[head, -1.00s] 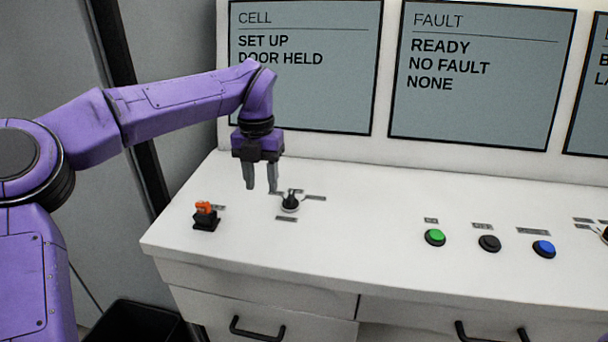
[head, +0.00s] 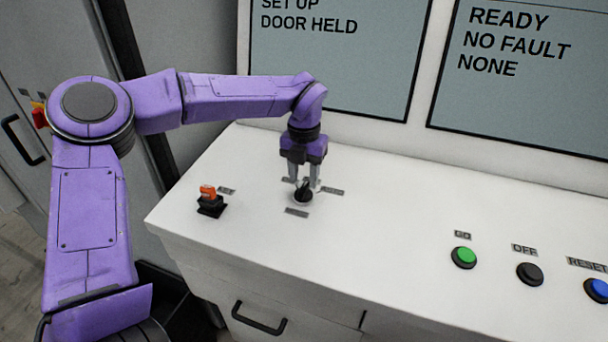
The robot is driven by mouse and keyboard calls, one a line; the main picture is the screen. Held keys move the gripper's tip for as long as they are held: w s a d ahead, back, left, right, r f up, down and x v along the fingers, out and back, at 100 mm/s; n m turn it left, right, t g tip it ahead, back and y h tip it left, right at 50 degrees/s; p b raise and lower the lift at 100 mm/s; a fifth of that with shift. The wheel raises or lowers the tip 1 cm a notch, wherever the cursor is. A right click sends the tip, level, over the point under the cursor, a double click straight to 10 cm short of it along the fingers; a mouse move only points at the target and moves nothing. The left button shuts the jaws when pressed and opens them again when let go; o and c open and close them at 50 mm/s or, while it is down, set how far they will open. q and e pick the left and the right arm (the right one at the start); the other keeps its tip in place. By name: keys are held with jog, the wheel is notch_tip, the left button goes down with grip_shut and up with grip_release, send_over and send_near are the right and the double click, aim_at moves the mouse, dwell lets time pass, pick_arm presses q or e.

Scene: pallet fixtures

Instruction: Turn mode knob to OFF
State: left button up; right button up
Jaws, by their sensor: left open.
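The mode knob, a small black knob (head: 303,196) on a round base, sits on the white console top, with small label plates around it. The plates are too small to read, so its setting cannot be told. My left gripper (head: 304,182) points down at the knob, its two grey fingers apart, one toward each side of it. The fingertips overlap the knob's top edge in the head view; whether they touch it cannot be told. My right gripper is not in view.
An orange-topped switch on a black base (head: 210,203) stands left of the knob. Green (head: 464,257), black (head: 530,273) and blue (head: 597,290) buttons sit at the right. Display screens (head: 340,60) rise behind. The console top between knob and buttons is clear.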

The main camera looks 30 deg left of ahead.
pick_arm(q)
jog(key=shift+w+f, duration=0.7)
jog(key=shift+f, duration=0.35)
jog(key=shift+s+r, duration=0.2)
jog(key=shift+s, duration=0.3)
jog(key=shift+c, duration=0.6)
grip_shut()
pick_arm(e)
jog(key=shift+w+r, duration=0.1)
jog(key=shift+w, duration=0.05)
